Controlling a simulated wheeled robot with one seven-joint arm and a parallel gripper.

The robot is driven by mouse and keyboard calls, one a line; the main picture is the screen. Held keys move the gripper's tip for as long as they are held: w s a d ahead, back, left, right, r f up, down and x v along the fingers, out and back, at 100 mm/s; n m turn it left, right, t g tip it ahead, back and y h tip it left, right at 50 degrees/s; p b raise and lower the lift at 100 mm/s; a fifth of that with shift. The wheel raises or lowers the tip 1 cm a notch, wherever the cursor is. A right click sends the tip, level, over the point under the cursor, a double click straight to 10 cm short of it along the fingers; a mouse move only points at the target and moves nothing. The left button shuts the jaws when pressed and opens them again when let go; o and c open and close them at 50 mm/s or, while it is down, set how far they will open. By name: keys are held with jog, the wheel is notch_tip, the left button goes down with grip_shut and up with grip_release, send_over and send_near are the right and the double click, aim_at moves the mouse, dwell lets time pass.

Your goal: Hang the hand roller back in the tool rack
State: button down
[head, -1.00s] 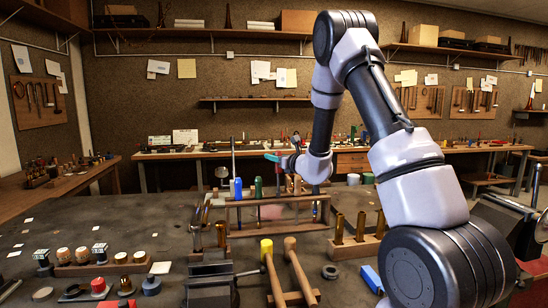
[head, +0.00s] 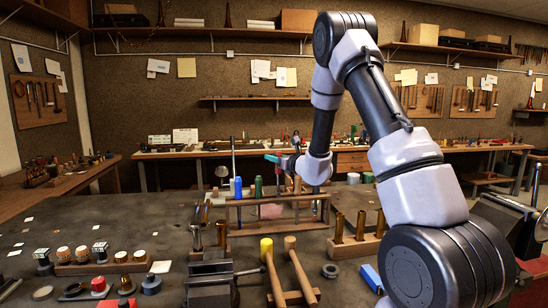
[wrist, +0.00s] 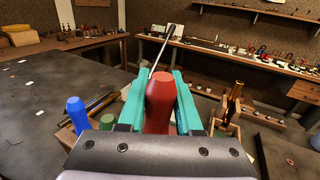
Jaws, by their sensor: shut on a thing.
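My gripper (wrist: 160,95) has teal fingers shut on the red handle (wrist: 160,103) of the hand roller, seen in the wrist view. The rack holds a blue-handled tool (head: 238,188) and a green-handled tool (head: 258,187). In the wrist view the blue handle (wrist: 77,114) and green handle (wrist: 108,122) are low left of the gripper.
A mallet with a yellow head (head: 267,247) and a wooden one (head: 290,243) lie in front of the rack. A block with brass tubes (head: 358,243) stands right of it. A vise (head: 212,282) is at the front. Bare bench (head: 150,212) lies to the left.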

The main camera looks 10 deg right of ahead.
aim_at(278, 181)
jog(key=shift+f, duration=4.35)
jog(key=c, duration=0.5)
grip_release()
jog(key=shift+f, duration=0.1)
jog(key=v, duration=1)
jog(key=shift+s+d, duration=0.2)
jog(key=shift+s, duration=0.15)
